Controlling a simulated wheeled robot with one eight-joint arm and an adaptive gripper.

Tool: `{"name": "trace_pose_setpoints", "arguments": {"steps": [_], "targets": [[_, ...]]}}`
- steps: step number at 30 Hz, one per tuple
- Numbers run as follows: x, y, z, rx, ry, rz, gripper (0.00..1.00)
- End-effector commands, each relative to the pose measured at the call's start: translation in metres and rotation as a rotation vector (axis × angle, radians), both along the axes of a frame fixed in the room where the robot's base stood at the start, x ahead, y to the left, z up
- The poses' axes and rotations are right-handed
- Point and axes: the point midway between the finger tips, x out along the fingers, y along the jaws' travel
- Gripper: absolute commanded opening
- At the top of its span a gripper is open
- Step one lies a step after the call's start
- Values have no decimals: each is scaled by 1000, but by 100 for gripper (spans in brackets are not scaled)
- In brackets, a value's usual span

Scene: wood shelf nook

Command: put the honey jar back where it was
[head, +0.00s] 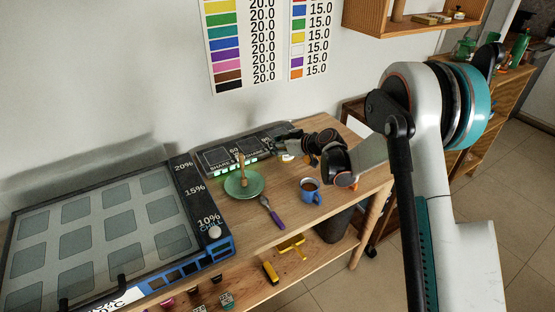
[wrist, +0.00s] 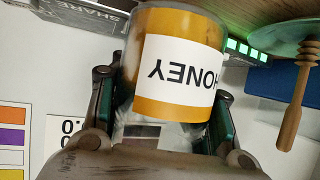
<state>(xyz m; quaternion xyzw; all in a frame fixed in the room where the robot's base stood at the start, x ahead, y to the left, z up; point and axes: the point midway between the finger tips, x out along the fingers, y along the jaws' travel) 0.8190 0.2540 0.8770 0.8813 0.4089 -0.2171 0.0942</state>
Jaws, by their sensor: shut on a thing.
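The honey jar (wrist: 180,65) fills the upper middle of the wrist view: amber contents, white label reading HONEY, shown upside down in the picture. My gripper (wrist: 163,100) has its two fingers on either side of the jar and is shut on it. In the head view my gripper (head: 285,147) is over the back right of the wooden table (head: 335,160), beside the dark SHARE panel (head: 220,158). The jar is mostly hidden behind the gripper there. I cannot tell whether its base touches the table.
A green plate (head: 236,190) with a wooden dipper (head: 243,173) lies left of my gripper. A blue mug (head: 311,194) and a purple-handled spoon (head: 272,214) are in front. A large dark tray unit (head: 110,225) fills the left. A wall shelf (head: 410,22) hangs above right.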

Motion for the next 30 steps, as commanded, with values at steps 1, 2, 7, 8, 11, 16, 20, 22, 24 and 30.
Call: {"name": "trace_pose_setpoints", "arguments": {"steps": [1,2,7,8,11,16,20,22,24,30], "targets": [[0,0,-4,0,0,0,0],[0,0,-6,1,-1,0,0],[0,0,-14,0,0,0,0],[0,0,-18,0,0,0,0],[0,0,-32,0,0,0,0],[0,0,-50,0,0,0,0],[0,0,-49,0,0,0,0],[0,0,-49,0,0,0,0],[0,0,-49,0,0,0,0],[0,0,-51,0,0,0,61]]}}
